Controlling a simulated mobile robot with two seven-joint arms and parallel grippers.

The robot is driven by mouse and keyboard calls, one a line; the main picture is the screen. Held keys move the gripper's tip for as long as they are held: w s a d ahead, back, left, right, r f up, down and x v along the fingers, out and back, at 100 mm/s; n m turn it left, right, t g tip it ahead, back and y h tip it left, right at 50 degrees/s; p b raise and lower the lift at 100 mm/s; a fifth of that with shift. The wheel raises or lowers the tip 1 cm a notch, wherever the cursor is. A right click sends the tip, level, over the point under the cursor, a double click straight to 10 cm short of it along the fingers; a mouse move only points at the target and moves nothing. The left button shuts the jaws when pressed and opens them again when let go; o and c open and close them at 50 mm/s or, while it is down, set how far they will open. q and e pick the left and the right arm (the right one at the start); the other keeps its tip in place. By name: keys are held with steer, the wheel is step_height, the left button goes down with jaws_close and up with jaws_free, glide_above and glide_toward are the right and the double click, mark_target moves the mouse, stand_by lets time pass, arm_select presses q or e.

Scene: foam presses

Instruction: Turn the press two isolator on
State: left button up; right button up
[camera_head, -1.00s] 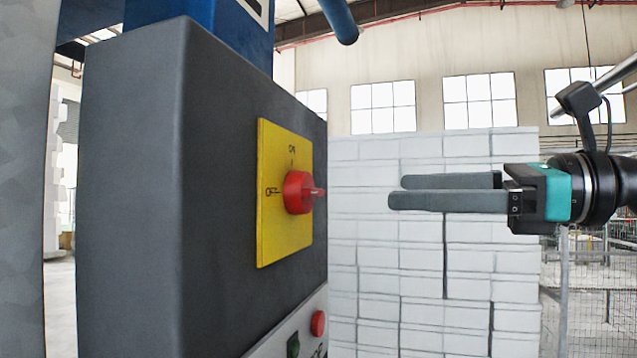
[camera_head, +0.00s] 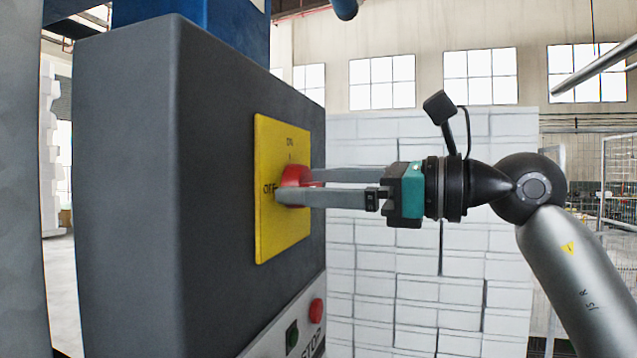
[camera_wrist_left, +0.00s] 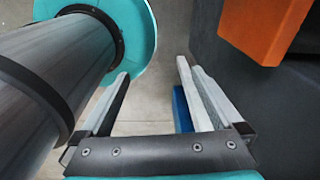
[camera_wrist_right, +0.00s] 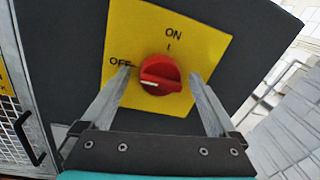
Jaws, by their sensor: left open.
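The isolator is a red rotary knob (camera_head: 292,177) on a yellow plate (camera_head: 282,235) marked ON at the top and OFF at the left, on a dark grey cabinet. In the right wrist view the knob (camera_wrist_right: 160,74) has its white mark toward the OFF side. My right gripper (camera_head: 293,187) is open, its fingers on either side of the knob; I cannot tell whether they touch it. The right gripper's fingertips (camera_wrist_right: 158,80) also show in the right wrist view. My left gripper (camera_wrist_left: 153,68) is open and empty in the left wrist view, away from the isolator.
The dark grey cabinet (camera_head: 125,180) fills the left. Below the plate are a red button (camera_head: 316,310) and a green button (camera_head: 292,336). White stacked blocks (camera_head: 400,290) stand behind. An orange part (camera_wrist_left: 265,25) is close to my left gripper.

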steer(key=c, duration=1.3)
steer(key=shift+m, duration=0.4)
steer(key=m+p, duration=0.1)
steer(key=m, duration=0.2)
steer(key=shift+w+r+m+p, duration=0.1)
steer(key=shift+m+p, duration=0.25)
steer(key=shift+m, duration=0.05)
steer(key=m+p, duration=0.1)
steer(key=m, duration=0.1)
steer(key=m+p, duration=0.1)
steer(key=m, duration=0.1)
steer(key=shift+w+r+g+h, duration=0.1)
steer(key=shift+g+h, duration=0.2)
steer(key=m+p, duration=0.2)
steer(key=m, duration=0.2)
steer(key=shift+d+g, duration=0.1)
steer(key=shift+g, duration=0.2)
steer(key=shift+w+m+g+p, duration=0.1)
steer(key=shift+m+g+p, duration=0.2)
steer(key=shift+m+p, duration=1.65)
steer(key=shift+m, duration=0.35)
